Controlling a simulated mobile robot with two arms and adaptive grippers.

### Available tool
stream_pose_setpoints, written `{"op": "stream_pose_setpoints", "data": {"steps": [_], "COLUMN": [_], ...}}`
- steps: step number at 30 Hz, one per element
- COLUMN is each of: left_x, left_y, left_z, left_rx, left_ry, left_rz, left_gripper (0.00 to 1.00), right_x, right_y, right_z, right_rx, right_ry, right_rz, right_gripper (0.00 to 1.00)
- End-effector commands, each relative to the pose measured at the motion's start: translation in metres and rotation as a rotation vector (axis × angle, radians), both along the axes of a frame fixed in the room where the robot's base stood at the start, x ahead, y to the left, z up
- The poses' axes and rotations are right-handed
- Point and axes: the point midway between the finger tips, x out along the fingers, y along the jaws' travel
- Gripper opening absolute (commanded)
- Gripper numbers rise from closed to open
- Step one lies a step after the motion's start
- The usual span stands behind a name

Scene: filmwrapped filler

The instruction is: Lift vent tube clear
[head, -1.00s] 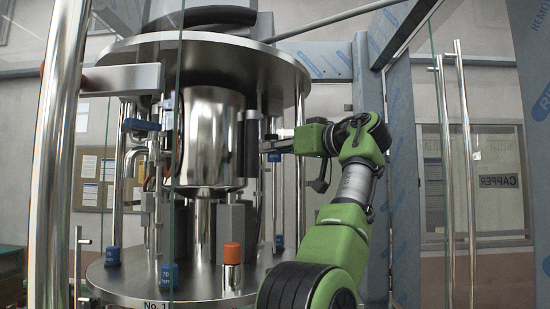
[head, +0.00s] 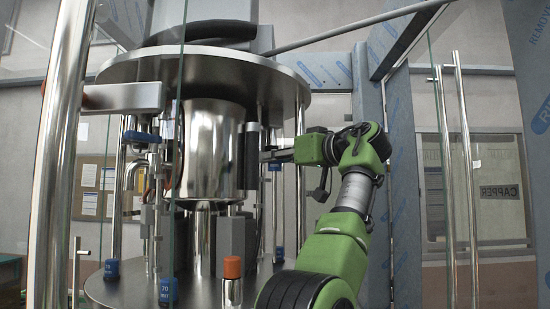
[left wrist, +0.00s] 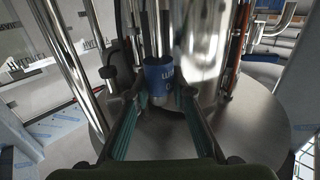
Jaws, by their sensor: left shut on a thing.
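My left gripper (head: 270,156) reaches in from the right among the upright tubes of the filler, between its top and lower plates. In the left wrist view its two fingers (left wrist: 148,88) stand on either side of a slim metal vent tube (left wrist: 156,30) with a blue lettered collar (left wrist: 158,78). The gripper is shut on this tube, which looks upright. A blue collar also shows just below the fingers in the head view (head: 275,167). The tube's lower end is hard to make out, so I cannot tell its clearance. My right gripper is in neither view.
A shiny steel cylinder (head: 208,150) stands close left of the gripper. The round top plate (head: 225,72) is above, the lower plate (head: 125,288) below. An orange-capped bottle (head: 232,282) stands in front. Clear panels and steel posts (head: 62,160) flank the filler.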

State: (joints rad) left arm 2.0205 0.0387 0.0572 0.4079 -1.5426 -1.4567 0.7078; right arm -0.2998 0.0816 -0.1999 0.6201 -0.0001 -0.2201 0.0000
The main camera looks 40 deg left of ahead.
Motion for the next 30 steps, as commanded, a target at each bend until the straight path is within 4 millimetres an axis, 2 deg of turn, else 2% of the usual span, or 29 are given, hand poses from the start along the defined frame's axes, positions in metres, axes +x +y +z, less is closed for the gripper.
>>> {"op": "stream_pose_setpoints", "data": {"steps": [11, 20, 30], "left_x": [0.000, 0.000, 0.000], "left_y": [0.000, 0.000, 0.000], "left_z": [-0.004, -0.020, -0.019], "left_rx": [0.001, 0.001, 0.001], "left_ry": [0.000, 0.000, 0.000], "left_rz": [0.001, 0.000, 0.000], "left_gripper": [0.00, 0.00, 0.00], "right_x": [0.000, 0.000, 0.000], "right_y": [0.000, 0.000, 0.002], "right_z": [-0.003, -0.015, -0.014], "right_rx": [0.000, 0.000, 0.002], "right_ry": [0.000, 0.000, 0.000], "right_rz": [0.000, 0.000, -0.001], "right_gripper": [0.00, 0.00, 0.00]}}
